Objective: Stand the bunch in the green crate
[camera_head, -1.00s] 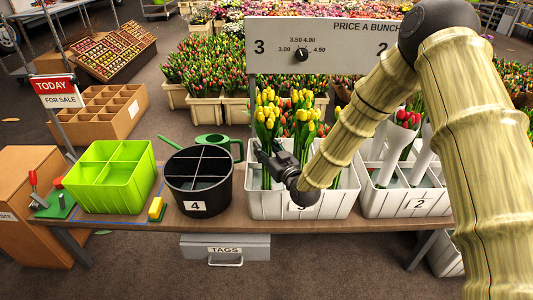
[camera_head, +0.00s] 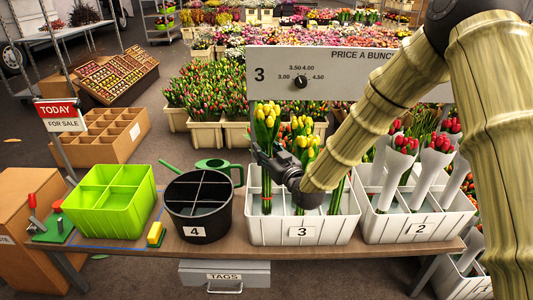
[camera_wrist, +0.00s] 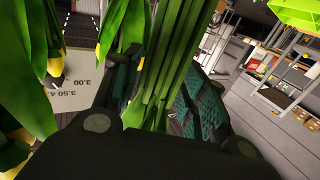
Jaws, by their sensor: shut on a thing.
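My gripper (camera_head: 262,156) is shut on the stems of a bunch of yellow tulips (camera_head: 267,117) at the left of the white crate marked 3 (camera_head: 268,231). The bunch is upright, and its stem ends still show within the crate's opening. In the wrist view the green stems (camera_wrist: 168,62) run between my two dark fingers. The green crate (camera_head: 108,221) stands at the left end of the table, divided into several compartments that look empty.
A black round bucket marked 4 (camera_head: 180,222), with a green watering can (camera_head: 212,164) behind it, stands between the two crates. Other yellow tulips (camera_head: 305,147) remain in crate 3. A price sign (camera_head: 340,75) rises behind.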

